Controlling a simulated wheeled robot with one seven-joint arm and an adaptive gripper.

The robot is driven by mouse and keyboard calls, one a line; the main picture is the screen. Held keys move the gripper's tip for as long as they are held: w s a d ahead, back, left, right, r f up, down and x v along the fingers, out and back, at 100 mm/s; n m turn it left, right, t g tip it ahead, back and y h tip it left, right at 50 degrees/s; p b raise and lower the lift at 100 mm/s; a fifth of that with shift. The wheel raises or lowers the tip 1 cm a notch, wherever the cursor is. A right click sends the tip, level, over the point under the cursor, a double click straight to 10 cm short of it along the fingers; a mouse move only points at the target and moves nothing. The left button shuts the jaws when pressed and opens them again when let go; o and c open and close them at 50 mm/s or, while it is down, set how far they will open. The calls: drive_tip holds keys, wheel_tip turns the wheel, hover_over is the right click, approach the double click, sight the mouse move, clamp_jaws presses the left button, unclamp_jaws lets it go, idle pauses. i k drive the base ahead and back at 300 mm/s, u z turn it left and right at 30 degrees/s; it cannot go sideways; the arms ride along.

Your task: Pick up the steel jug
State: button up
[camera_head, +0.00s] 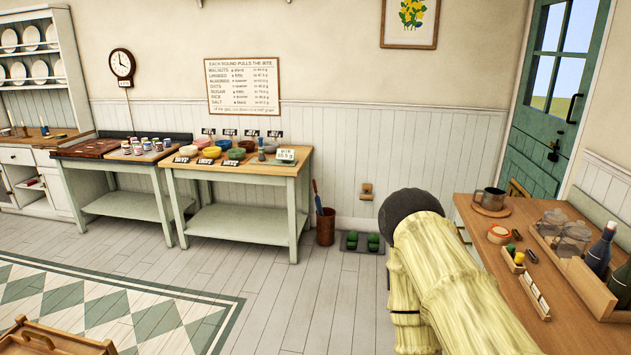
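The steel jug (491,199) stands upright on a round wooden board (490,211) at the far left corner of the wooden table on the right. It is a grey metal vessel with a small handle on its left side. My pale yellow arm (450,285) rises from the bottom right with a dark rounded joint at its upper end, to the left of the jug in the picture. My gripper is not visible, so its state and its distance from the jug do not show.
The right table (492,264) also bears a small round pot (499,234), glass jars, dark bottles (600,250) in a wooden tray and small wooden holders. A green door (545,120) stands behind it. Bowls sit on a far table (240,168). The middle floor is clear.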

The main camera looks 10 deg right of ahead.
sight(492, 199)
drive_tip(key=z, duration=0.2)
drive_tip(key=i, duration=1.6)
drive_tip(key=z, duration=0.45)
